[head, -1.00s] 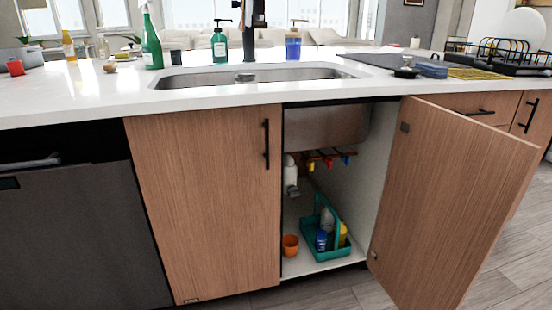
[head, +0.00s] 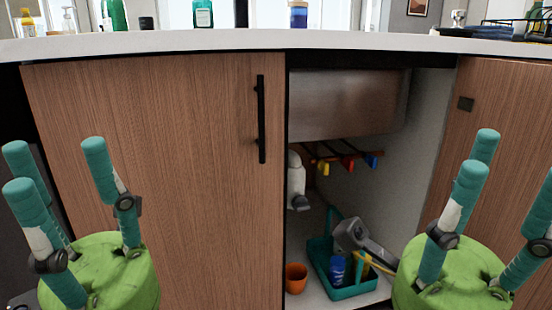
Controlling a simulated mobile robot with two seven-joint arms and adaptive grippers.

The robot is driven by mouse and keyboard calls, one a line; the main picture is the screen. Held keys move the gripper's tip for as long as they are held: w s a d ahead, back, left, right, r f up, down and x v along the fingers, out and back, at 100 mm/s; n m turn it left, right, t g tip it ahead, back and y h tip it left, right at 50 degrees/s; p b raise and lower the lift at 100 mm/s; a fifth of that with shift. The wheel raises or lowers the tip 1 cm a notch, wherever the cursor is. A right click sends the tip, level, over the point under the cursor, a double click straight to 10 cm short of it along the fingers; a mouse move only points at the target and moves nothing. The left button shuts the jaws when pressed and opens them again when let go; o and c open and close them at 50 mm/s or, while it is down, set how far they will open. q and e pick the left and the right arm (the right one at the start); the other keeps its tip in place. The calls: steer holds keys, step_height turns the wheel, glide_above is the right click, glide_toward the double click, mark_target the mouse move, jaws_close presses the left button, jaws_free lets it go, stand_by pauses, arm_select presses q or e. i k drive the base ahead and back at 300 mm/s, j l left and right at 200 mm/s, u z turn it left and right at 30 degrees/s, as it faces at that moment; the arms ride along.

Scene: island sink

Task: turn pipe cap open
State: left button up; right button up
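Inside the open cabinet under the sink, a white pipe (head: 295,178) hangs at the left, partly hidden by the closed left door's edge. A grey cap (head: 299,202) appears at its lower end; its turn position is too small to tell. My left gripper (head: 55,168) is open and empty, with fingers spread upward, in front of the closed door, left of the pipe. My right gripper (head: 508,172) is open and empty at the right, in front of the open door. Neither gripper touches the pipe. One right finger runs past the picture's edge.
A teal caddy (head: 350,293) with bottles stands on the cabinet floor, partly covered by a grey part. An orange cup (head: 296,278) stands left of it. Coloured valves (head: 347,164) hang below the sink basin (head: 345,103). The open door (head: 500,110) bounds the right.

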mark_target(299, 202)
steer(key=k, duration=1)
